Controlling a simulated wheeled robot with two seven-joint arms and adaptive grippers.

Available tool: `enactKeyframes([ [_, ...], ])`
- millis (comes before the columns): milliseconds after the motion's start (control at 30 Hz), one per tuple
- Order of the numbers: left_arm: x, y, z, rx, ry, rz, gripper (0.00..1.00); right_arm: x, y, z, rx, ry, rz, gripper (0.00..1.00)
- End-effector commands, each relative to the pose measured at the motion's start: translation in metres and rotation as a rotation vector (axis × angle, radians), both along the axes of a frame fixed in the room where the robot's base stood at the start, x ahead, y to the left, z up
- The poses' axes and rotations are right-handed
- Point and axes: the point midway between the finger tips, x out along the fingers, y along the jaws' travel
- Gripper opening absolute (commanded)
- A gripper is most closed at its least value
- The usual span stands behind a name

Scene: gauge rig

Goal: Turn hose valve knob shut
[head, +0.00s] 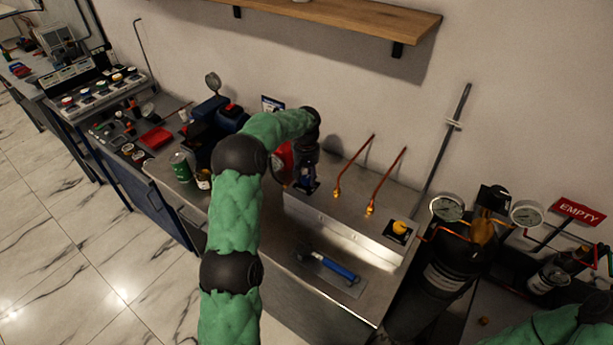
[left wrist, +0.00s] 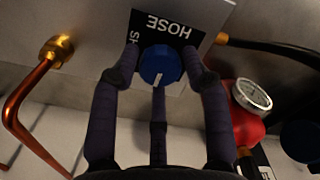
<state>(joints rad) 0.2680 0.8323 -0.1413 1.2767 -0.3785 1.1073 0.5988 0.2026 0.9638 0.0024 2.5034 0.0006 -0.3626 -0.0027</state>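The blue hose valve knob (left wrist: 160,65) sits on a black plate (left wrist: 165,25) marked HOSE, which looks upside down in the left wrist view. The knob's white pointer line points toward the bottom of that view. Lettering starting "SH" at the plate's left is partly hidden by a finger. My left gripper (left wrist: 159,70) has its fingers spread around the knob, with narrow gaps showing at the sides; contact is unclear. In the head view my left gripper (head: 308,182) is at the left end of the metal panel (head: 345,235) and hides the knob. My right gripper is out of view.
Copper pipes (head: 391,178) rise from the panel, right of my left gripper. A yellow knob (head: 400,227) is at its right end. A red part with a gauge (left wrist: 251,95) is close beside the fingers.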

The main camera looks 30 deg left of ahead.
Motion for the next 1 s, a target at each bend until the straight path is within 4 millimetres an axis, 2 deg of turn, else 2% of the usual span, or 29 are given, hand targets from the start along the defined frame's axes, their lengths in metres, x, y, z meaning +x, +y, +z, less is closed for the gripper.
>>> enactKeyframes([
  [33, 0.000, 0.000, 0.000, 0.000, 0.000, 0.000, 0.23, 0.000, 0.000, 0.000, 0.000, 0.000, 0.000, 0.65],
  [100, 0.000, 0.000, 0.000, 0.000, 0.000, 0.000, 0.06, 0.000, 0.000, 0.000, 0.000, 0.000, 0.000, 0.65],
  [567, 0.000, 0.000, 0.001, -0.001, 0.001, -0.073, 0.06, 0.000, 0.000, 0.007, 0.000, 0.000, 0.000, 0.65],
  [1000, 0.000, 0.000, 0.002, -0.001, 0.001, -0.431, 0.06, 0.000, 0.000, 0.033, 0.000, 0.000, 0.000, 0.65],
])
